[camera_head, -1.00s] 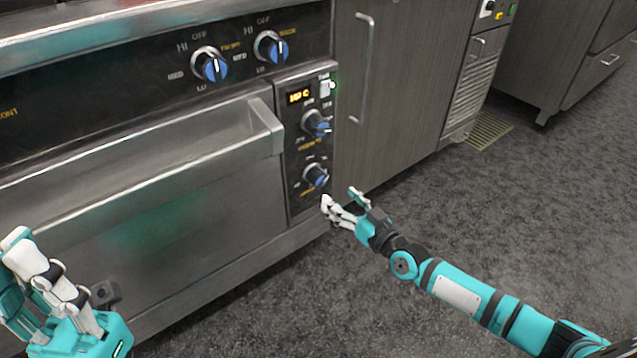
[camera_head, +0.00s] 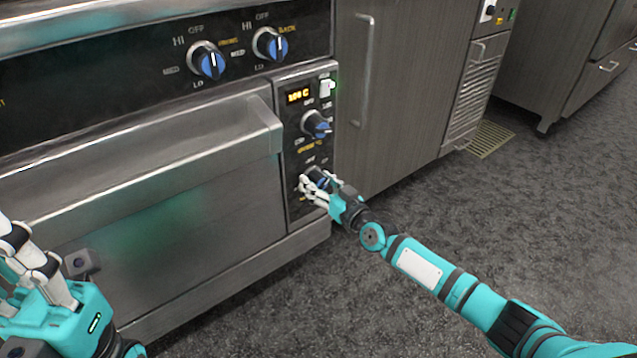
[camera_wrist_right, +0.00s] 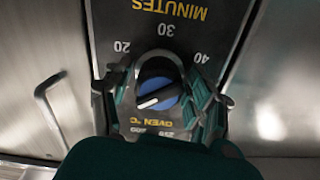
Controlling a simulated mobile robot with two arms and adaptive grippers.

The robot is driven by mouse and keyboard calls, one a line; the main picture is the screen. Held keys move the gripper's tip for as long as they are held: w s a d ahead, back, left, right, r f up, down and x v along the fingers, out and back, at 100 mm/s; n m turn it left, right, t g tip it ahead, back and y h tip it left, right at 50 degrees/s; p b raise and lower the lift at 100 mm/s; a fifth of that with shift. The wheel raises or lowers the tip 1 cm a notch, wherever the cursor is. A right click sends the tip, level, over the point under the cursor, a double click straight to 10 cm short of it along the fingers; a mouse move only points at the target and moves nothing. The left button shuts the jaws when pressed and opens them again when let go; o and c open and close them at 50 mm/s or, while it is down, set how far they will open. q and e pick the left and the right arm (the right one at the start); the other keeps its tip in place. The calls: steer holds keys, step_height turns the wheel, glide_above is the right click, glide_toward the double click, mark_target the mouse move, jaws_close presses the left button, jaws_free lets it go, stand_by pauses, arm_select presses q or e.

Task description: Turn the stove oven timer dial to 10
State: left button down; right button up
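The timer dial (camera_head: 320,181) is the lower blue knob on the stove's narrow control panel, partly hidden by my right gripper. The right wrist view shows this dial (camera_wrist_right: 158,86) upside down, with its white pointer line slanted and the marks 20, 30, 40 and MINUTES beyond it. The 10 mark cannot be made out. My right gripper (camera_head: 316,186) is at the dial, its fingers spread on either side of it; whether they touch it is unclear. My left gripper (camera_head: 35,262) is at the left edge, partly cut off, away from the panel.
The oven temperature dial (camera_head: 317,124) sits just above the timer dial, under a lit display (camera_head: 298,96). The oven door handle (camera_head: 262,125) juts out left of the panel. Two burner knobs are higher up. A cabinet (camera_head: 395,90) stands to the right; open floor lies in front.

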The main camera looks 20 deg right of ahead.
steer(key=c, duration=0.9)
steer(key=shift+m, duration=0.7)
steer(key=o, duration=1.2)
steer(key=shift+s, duration=0.15)
steer(key=v, duration=1.1)
steer(key=shift+s+d, duration=0.15)
steer(key=shift+s, duration=0.25)
